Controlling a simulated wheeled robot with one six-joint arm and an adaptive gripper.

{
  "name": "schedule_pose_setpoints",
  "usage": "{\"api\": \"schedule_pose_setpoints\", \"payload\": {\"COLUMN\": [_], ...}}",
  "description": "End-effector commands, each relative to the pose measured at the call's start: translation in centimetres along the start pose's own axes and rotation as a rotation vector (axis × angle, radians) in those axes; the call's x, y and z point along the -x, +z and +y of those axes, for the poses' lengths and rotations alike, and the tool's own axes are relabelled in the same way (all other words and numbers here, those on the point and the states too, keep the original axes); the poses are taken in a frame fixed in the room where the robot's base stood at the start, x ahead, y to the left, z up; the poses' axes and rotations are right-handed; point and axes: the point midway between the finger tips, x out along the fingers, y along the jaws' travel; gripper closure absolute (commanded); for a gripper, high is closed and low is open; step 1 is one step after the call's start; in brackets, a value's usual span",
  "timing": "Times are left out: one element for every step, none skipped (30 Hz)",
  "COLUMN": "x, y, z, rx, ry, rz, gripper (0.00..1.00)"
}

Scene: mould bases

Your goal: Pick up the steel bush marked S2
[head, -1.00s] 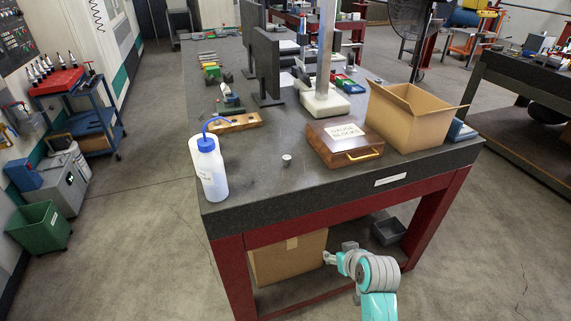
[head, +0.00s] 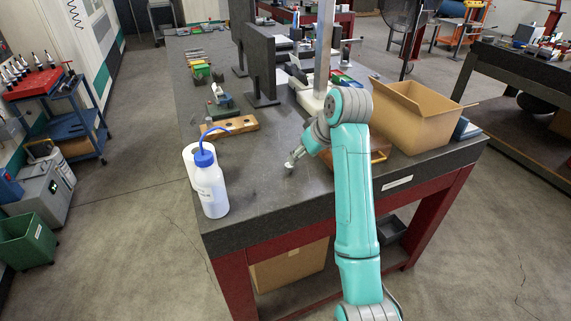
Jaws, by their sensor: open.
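A small steel bush (head: 289,166) stands on the dark granite table, right of the wash bottle; its marking is too small to read. My gripper (head: 293,160) is just above it, coming in from the upper right and partly overlapping it. The gripper is open, with nothing seen lifted in it. I cannot tell whether the fingers touch the bush or are around it.
A wash bottle (head: 211,188) stands left, with a white roll (head: 193,170) behind it. A wooden block with holes (head: 230,127) lies farther back. The gauge-block box (head: 379,150) is partly hidden behind my arm, beside an open carton (head: 417,122). Table (head: 262,192) is clear in front.

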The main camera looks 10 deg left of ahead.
Motion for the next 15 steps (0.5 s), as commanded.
{"api": "schedule_pose_setpoints", "payload": {"x": [-0.9, -1.4, -2.1, -2.5, -2.9, -3.4, -3.7, -3.9, -4.2, -4.3, -4.4, -4.6, -4.8, -5.1, -5.5], "y": [0.1, 0.1, 0.2, 0.1, 0.1, 0.1, 0.1, 0.1, 0.0, 0.0, 0.0, 0.0, 0.0, -0.1, -0.3], "z": [-0.1, -0.1, -0.1, -0.1, -0.1, -0.1, -0.1, -0.1, -0.1, -0.1, -0.1, -0.1, -0.1, -0.2, -0.2], "rx": [-0.001, -0.001, -0.001, -0.001, -0.001, -0.001, -0.001, 0.0, 0.0, 0.0, 0.0, 0.0, 0.0, 0.0, 0.001], "ry": [-0.002, -0.002, -0.002, -0.002, -0.002, -0.002, -0.002, -0.001, -0.001, -0.001, -0.001, -0.001, -0.001, -0.001, -0.001], "rz": [-0.005, -0.004, -0.005, -0.004, -0.003, -0.003, -0.003, -0.002, -0.001, -0.001, -0.001, -0.002, -0.002, -0.002, -0.001], "gripper": [0.4, 0.4, 0.4, 0.4, 0.4, 0.4, 0.4, 0.4, 0.4, 0.4, 0.4, 0.4, 0.4, 0.4, 0.4]}}
